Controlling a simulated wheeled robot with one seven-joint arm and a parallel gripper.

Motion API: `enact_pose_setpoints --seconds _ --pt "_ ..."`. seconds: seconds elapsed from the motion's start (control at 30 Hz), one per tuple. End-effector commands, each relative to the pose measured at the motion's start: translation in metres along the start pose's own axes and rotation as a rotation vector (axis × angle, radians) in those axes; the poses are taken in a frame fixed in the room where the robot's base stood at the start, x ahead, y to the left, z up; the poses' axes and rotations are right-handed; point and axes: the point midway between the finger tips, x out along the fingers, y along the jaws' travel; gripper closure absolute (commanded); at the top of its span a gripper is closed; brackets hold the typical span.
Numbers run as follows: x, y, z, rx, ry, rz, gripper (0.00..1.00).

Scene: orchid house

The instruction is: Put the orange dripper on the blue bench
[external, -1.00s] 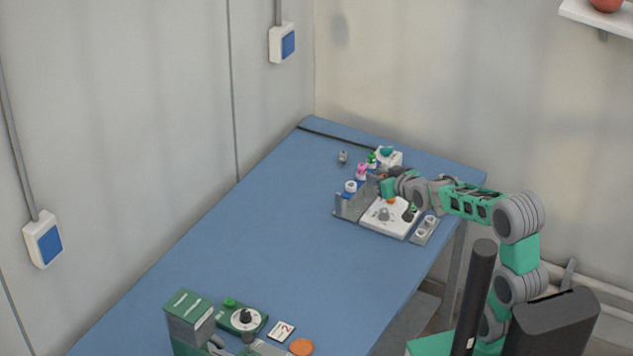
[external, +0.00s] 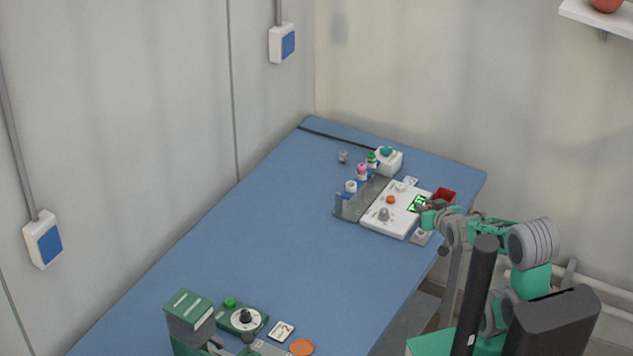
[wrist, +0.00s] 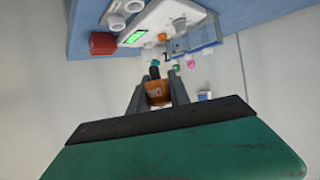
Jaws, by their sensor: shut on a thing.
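My gripper (wrist: 158,92) is shut on a small orange dripper (wrist: 158,96), which shows between the two grey fingers in the wrist view. A dark tip shows just beyond it. In the external view my gripper (external: 424,208) is over the right edge of the white device, and the dripper cannot be made out there. The blue bench (external: 235,235) runs along the wall; part of it also shows at the top of the wrist view (wrist: 235,12).
A grey rack (external: 352,207) holds several bottles with coloured caps. The white device (external: 383,218) has a green display. A green device (external: 241,319) stands at front left. The bench middle is clear.

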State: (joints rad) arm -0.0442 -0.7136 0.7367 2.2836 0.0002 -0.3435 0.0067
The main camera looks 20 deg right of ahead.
Motion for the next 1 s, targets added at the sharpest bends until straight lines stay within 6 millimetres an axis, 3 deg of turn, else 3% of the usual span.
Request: enact_pose_setpoints --seconds 0.03,0.07,0.17,0.27,0.4,0.5,0.6,1.0 --pt "0.007 -0.011 0.015 -0.009 -0.009 -0.022 1.00" --pt "0.011 -0.018 0.016 -0.014 -0.007 -0.035 1.00" --pt "0.026 -0.041 0.007 -0.032 -0.001 -0.078 1.00" --pt "0.044 -0.069 -0.017 -0.052 0.001 -0.127 1.00" --pt "0.062 -0.102 -0.071 -0.077 0.003 -0.186 1.00" --pt "0.063 -0.111 -0.108 -0.086 0.004 -0.208 1.00" --pt "0.060 -0.117 -0.129 -0.094 0.001 -0.227 1.00" --pt "0.062 -0.123 -0.122 -0.104 -0.003 -0.252 1.00"
